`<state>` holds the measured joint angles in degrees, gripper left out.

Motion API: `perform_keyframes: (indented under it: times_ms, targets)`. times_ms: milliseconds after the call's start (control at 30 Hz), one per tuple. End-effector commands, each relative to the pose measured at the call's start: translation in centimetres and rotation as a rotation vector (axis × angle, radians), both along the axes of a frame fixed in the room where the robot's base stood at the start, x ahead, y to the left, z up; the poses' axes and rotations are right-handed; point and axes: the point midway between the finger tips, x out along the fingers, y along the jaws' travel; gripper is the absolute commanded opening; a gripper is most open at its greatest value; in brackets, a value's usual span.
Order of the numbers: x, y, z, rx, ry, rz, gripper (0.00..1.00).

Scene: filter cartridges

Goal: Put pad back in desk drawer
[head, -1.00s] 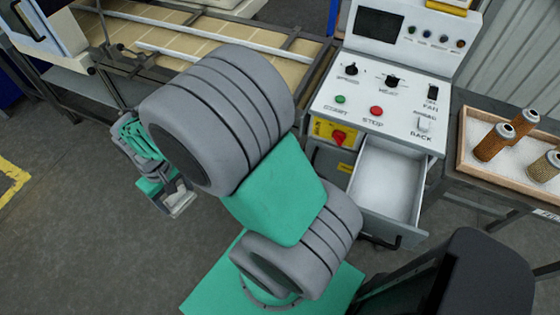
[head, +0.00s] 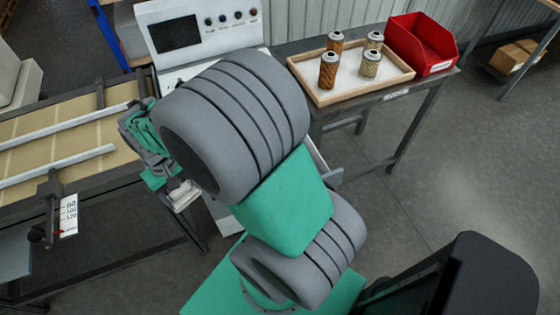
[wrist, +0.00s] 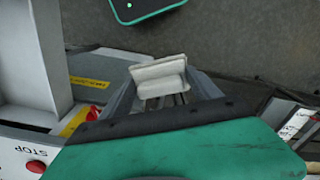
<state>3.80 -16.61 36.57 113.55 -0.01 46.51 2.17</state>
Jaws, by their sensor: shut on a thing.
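My gripper (head: 180,190) is at the left end of my arm in the head view, low in front of the control console (head: 198,35). It is shut on the pad (head: 184,197), a small pale block. In the wrist view the pad (wrist: 158,75) shows clearly between the fingers (wrist: 165,98), held up off any surface. The desk drawer is mostly hidden behind my arm in the head view; a bit of its front (head: 332,175) shows right of the arm. In the wrist view, what looks like the drawer's side (wrist: 58,55) is at the left, apart from the pad.
A wooden tray (head: 300,75) of several filter cartridges and a red bin (head: 420,45) stand on a side table at the right. A conveyor (head: 60,130) is at the left. The console's red STOP button (wrist: 36,166) is near in the wrist view.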

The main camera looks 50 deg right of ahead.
Motion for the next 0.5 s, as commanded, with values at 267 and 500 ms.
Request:
perform_keyframes:
  times_ms: [267,500]
  targets:
    - [-4.0,-11.4,3.7,-0.002,-0.008,-0.535,0.34]
    - [-8.3,-16.0,6.5,-0.001,-0.002,-0.818,0.34]
